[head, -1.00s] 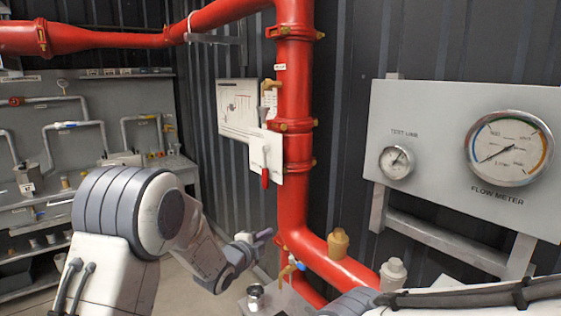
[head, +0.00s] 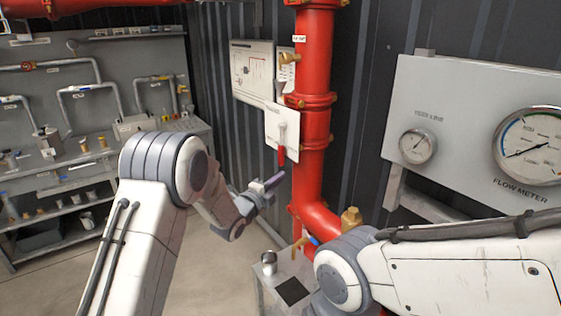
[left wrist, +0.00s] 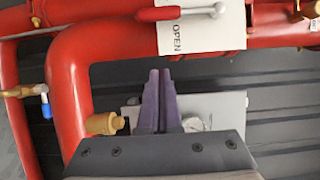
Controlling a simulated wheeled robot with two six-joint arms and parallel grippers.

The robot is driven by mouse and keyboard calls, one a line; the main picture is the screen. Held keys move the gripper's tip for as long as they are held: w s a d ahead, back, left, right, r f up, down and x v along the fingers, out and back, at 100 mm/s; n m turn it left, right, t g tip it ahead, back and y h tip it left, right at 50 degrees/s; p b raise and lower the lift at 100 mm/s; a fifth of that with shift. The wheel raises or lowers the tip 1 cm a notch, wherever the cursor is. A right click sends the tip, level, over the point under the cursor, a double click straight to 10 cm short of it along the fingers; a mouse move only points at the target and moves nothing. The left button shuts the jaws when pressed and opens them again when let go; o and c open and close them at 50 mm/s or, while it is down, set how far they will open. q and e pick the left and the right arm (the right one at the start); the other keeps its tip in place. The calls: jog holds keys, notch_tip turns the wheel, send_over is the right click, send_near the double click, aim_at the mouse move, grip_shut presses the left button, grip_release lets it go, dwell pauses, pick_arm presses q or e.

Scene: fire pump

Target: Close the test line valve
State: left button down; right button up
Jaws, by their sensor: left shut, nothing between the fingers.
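A white plate (head: 271,121) with a grey lever ending in a red handle (head: 281,155) sits in front of the red vertical pipe in the head view. The handle hangs straight down. In the left wrist view the plate (left wrist: 199,33) reads OPEN, and the red handle (left wrist: 158,14) lies beside that word. My left gripper (head: 282,175) is shut and empty, just below the handle. In the left wrist view its fingertips (left wrist: 160,72) point toward the plate, apart from the handle in the picture. My right arm is at the lower right, but its gripper is out of view.
The red pipe (head: 314,60) bends below the plate. A small blue-handled valve (head: 313,240) sits low on it. A grey panel (head: 450,100) with a test line gauge (head: 417,146) and flow meter (head: 530,145) is at right. A workbench with shelves (head: 70,200) stands at left.

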aim_at(283, 161)
pick_arm(q)
jog(key=w+p, duration=0.2)
jog(key=w, duration=0.1)
jog(key=w+d+p, duration=0.1)
jog(key=w+p, duration=0.1)
jog(key=w, duration=0.2)
jog(key=w+p, duration=0.3)
jog(key=shift+w+d, duration=0.2)
jog(key=shift+w, duration=0.2)
